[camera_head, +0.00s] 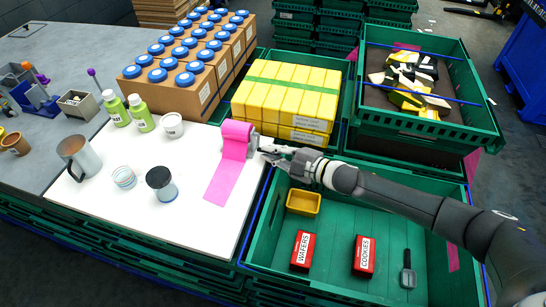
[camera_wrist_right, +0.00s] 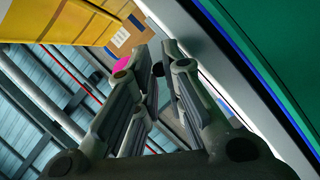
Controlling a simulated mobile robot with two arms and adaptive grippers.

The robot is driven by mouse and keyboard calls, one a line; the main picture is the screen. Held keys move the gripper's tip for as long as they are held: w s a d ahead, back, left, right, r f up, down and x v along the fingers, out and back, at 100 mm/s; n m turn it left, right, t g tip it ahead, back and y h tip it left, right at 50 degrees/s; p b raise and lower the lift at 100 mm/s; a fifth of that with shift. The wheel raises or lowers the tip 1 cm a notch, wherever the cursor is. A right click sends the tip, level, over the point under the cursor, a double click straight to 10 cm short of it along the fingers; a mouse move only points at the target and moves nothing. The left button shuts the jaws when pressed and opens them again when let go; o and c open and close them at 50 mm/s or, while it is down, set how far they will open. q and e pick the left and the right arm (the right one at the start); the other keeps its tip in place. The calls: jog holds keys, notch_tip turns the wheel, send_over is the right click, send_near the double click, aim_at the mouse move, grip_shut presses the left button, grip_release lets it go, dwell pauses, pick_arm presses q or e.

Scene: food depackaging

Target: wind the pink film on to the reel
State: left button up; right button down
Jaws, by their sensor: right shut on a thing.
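The pink film (camera_head: 223,182) lies as a flat strip on the white board, and its upper end is wound around the reel (camera_head: 253,143). The reel stands at the board's right edge, with grey parts showing beside the pink roll (camera_head: 237,130). My right gripper (camera_head: 264,149) reaches in from the right and is shut on the reel's small handle, which it mostly hides. In the right wrist view, a dark knob (camera_wrist_right: 157,69) shows between the fingertips (camera_wrist_right: 150,72), and a bit of pink shows beyond. My left gripper is not in view.
Bottles, a mug (camera_head: 78,158) and jars stand on the board's left half. Yellow packs (camera_head: 287,90) sit behind the reel. A green crate (camera_head: 330,235) at front right holds a yellow tray, two red boxes and a dark tool.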

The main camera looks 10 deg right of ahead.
jog(key=shift+w+d+f+n+t+y+b, duration=0.15)
jog(key=shift+w+n+t+b, duration=0.15)
jog(key=shift+n+b, duration=0.65)
jog(key=shift+w+d+f+n+t+y+b, duration=0.2)
jog(key=shift+n+t+b, duration=0.25)
jog(key=shift+b, duration=0.9)
jog(key=shift+w+f+n+t+h+b, duration=0.1)
jog(key=shift+w+n+t+b, duration=0.25)
jog(key=shift+n+b, duration=0.6)
jog(key=shift+m, duration=0.25)
jog(key=c, duration=1.8)
grip_release()
jog(key=shift+o, duration=0.2)
jog(key=shift+d, duration=0.1)
jog(key=v, duration=1.2)
